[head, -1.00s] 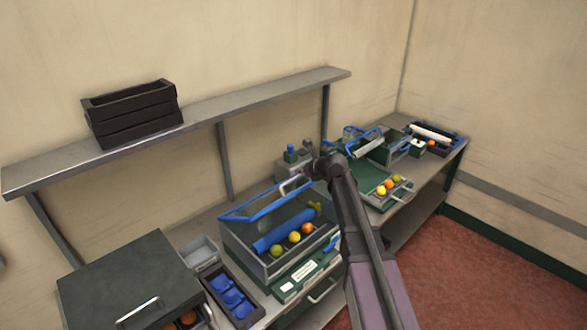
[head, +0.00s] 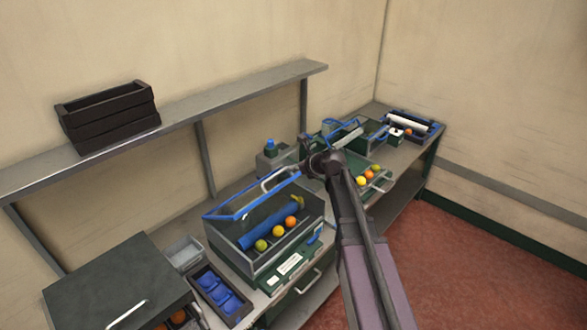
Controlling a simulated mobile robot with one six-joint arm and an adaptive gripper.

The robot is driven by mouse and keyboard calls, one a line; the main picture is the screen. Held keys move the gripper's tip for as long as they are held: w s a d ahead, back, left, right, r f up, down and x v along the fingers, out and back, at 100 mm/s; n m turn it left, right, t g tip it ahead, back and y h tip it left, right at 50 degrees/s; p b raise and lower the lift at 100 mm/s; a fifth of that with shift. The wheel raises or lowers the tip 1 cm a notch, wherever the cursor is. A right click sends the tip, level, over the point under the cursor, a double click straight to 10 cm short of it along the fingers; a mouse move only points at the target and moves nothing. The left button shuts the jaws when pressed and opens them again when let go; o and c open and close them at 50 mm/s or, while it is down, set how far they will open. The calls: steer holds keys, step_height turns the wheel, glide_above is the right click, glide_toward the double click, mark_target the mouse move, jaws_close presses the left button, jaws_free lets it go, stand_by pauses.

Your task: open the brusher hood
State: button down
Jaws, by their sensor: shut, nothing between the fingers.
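The brusher is a grey-green box (head: 238,262) on the bench. Its blue-framed clear hood (head: 232,212) stands raised and tilted back, so the front is open. A blue brush roller (head: 262,234) and several yellow and orange fruits (head: 278,230) show inside. A pale loop handle (head: 278,180) sits at the hood's upper right. My gripper (head: 308,168) is a small dark shape at the arm's end, just right of this handle. It is shut and holds nothing. Its fingers are small and partly hidden by the arm, and I cannot tell whether they touch the handle.
A dark-lidded box (head: 110,285) and a tray with blue cups (head: 222,292) stand left of the brusher. Beyond my arm are a fruit tray (head: 352,168) and more machines. A wall shelf (head: 215,110) holding a black crate (head: 108,115) runs above the bench.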

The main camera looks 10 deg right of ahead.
steer(key=shift+f, duration=0.1)
steer(key=t+y+b, duration=0.1)
steer(key=b, duration=0.7)
glide_toward(282, 185)
steer(key=v, duration=0.4)
steer(key=shift+s+d+f, duration=0.1)
steer(key=shift+s+f, duration=0.05)
steer(key=shift+f, duration=0.15)
steer(key=b+x, duration=0.4)
steer(key=x, duration=0.6)
steer(key=shift+w+b, duration=0.25)
steer(key=shift+b, duration=0.15)
steer(key=shift+w+a+r+p, duration=0.65)
steer(key=shift+p, duration=0.05)
steer(key=shift+w+a+r, duration=0.25)
steer(key=shift+w+a, duration=0.3)
steer(key=shift+w, duration=0.05)
steer(key=shift+r+p, duration=0.15)
steer(key=shift+p, duration=0.2)
